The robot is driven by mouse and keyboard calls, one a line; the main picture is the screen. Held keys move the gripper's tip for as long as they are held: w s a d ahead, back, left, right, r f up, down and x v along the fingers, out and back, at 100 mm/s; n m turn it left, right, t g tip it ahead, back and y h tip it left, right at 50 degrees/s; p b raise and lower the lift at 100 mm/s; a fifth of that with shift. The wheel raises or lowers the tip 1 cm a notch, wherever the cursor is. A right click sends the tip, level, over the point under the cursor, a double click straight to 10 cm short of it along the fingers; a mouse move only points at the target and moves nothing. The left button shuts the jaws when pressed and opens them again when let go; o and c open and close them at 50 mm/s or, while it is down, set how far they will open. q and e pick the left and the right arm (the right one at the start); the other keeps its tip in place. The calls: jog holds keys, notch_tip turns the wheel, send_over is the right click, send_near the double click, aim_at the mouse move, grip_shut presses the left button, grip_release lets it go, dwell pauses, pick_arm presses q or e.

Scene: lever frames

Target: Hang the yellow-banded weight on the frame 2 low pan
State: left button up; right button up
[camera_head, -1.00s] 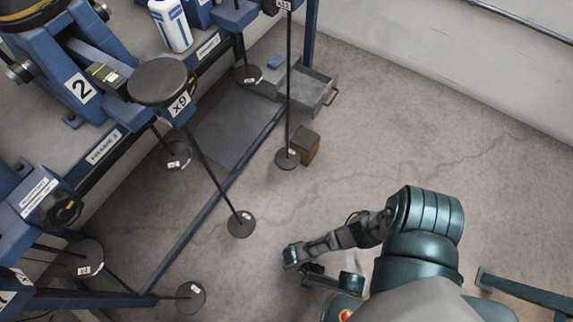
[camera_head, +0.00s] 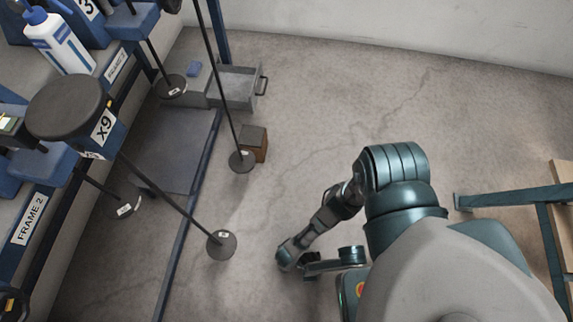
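No yellow-banded weight can be made out. Frame 2 (camera_head: 30,218) is at the left, with its label on the blue beam. A large dark round disc (camera_head: 66,104) stands there above an "x9" tag. Two small dark round pans on rods hang near it: one (camera_head: 221,244) far out over the floor, one (camera_head: 124,206) closer to the beam. Their tags are too small to read, so I cannot tell which is the low pan. Both look empty.
A white and blue bottle (camera_head: 58,42) stands on the bench. Further pans (camera_head: 242,161) and (camera_head: 172,86) hang at the back. A brown block (camera_head: 253,142) and an open grey drawer (camera_head: 238,88) are beyond. A teal stand (camera_head: 510,196) is at right. The middle floor is clear.

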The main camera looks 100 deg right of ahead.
jog(key=shift+f, duration=0.2)
jog(key=shift+f, duration=0.2)
dwell(0.3)
jog(key=o, duration=1.2)
jog(key=shift+o, duration=0.2)
notch_tip(320, 180, up, 12)
